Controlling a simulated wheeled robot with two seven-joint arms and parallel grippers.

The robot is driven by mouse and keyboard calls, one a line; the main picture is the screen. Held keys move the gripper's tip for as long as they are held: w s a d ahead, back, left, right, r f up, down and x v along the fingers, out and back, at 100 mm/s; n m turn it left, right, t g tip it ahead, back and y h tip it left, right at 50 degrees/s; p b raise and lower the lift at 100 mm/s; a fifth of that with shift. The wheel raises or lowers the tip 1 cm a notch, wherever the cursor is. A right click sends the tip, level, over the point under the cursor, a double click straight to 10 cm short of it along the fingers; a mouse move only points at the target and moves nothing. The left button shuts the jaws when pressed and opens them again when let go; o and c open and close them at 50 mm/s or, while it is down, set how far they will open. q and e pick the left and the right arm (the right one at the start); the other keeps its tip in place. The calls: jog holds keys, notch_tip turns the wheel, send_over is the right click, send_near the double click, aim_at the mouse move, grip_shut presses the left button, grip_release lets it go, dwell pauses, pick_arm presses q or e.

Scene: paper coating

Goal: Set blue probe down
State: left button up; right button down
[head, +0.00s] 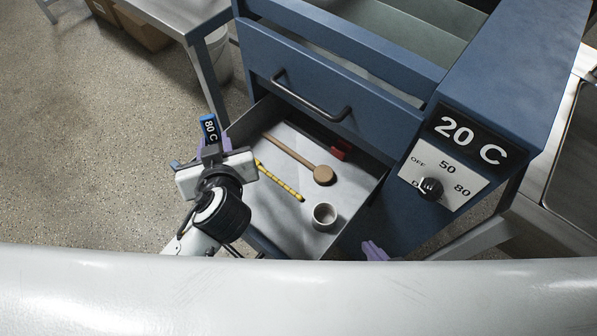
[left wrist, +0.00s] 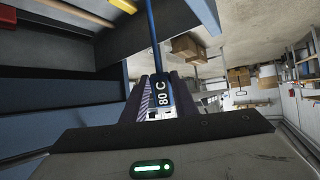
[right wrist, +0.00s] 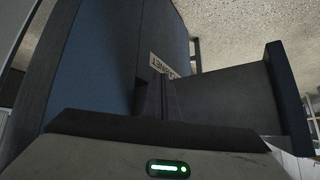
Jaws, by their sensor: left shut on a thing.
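The blue probe (head: 209,128) has a dark label reading "80 C". My left gripper (head: 212,150) is shut on it and holds it up at the left edge of the open drawer. In the left wrist view the probe's thin blue rod (left wrist: 153,35) extends away from the fingers (left wrist: 159,98), with the label between and beside the fingertips. My right gripper (right wrist: 160,97) has its fingers together with nothing visible between them. Its purple fingertips (head: 374,251) show low in the head view, beside the cabinet front.
The open drawer (head: 345,222) holds a wooden round-headed tool (head: 322,175), a yellow stick (head: 280,182), a red block (head: 341,149) and a pale cup (head: 324,216). The blue cabinet (head: 330,62) has a "20 C" display (head: 468,138) and a dial (head: 430,188). A metal table (head: 180,14) stands upper left.

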pick_arm(q)
jog(key=w+d+f+n+g, duration=0.2)
jog(key=d+f+n+g, duration=0.25)
jog(key=f+g, duration=0.25)
jog(key=n+g+h, duration=0.2)
jog(key=g+h, duration=0.2)
send_over(247, 195)
notch_tip(247, 195, down, 5)
jog(key=shift+a+r, duration=0.1)
jog(key=shift+f, duration=0.65)
notch_tip(247, 195, down, 4)
jog(key=shift+r+b, duration=0.2)
jog(key=shift+b, duration=0.3)
jog(key=o, duration=1)
jog(key=shift+c, duration=0.2)
jog(key=shift+r, duration=0.15)
